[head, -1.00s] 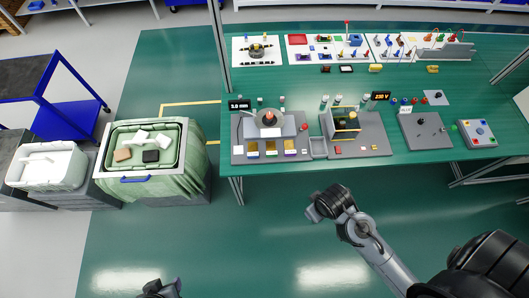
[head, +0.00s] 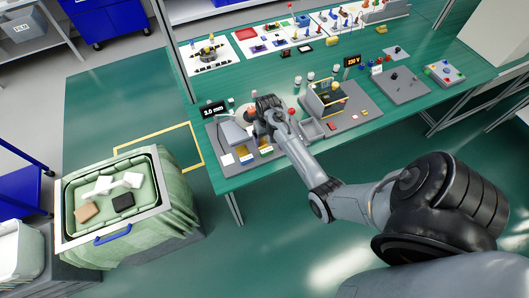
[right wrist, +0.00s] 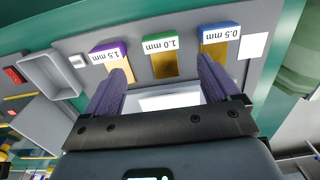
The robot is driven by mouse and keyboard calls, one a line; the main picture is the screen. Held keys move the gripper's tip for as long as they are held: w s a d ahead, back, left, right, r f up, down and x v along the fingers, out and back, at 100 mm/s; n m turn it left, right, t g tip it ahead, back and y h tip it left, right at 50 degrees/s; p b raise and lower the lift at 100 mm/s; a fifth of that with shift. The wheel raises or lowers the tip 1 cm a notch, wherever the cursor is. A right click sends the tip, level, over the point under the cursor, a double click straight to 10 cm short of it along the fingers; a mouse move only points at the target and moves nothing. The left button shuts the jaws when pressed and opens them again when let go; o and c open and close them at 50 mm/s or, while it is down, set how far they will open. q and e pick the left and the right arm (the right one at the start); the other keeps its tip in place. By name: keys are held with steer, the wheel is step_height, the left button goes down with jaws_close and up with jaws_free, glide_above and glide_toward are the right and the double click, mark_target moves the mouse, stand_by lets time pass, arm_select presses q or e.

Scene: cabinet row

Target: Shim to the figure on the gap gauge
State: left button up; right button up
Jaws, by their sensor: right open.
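The gap gauge display (head: 213,109) stands at the back left corner of the grey board and seems to read 2.0 mm. My right gripper (right wrist: 162,68) is open and empty above the shims. In the right wrist view three labelled shims lie in a row, upside down: purple 1.5 mm (right wrist: 108,54), green 1.0 mm (right wrist: 162,52) and blue 0.5 mm (right wrist: 220,42). The fingers straddle the 1.0 mm one without touching it. In the head view my right gripper (head: 268,108) covers part of the grey fixture (head: 233,133). My left gripper is out of view.
A grey open bin (right wrist: 50,75) lies beside the shims. A second station with a 230 V display (head: 352,62) stands to the right. A draped tub (head: 70,215) stands left of the table. A white square (right wrist: 255,46) lies beside the 0.5 mm shim.

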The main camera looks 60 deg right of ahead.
mark_target(267, 150)
step_height(267, 150, down, 8)
steer(key=shift+a+r+b, duration=0.1)
steer(key=shift+b, duration=0.45)
steer(key=shift+f, duration=0.95)
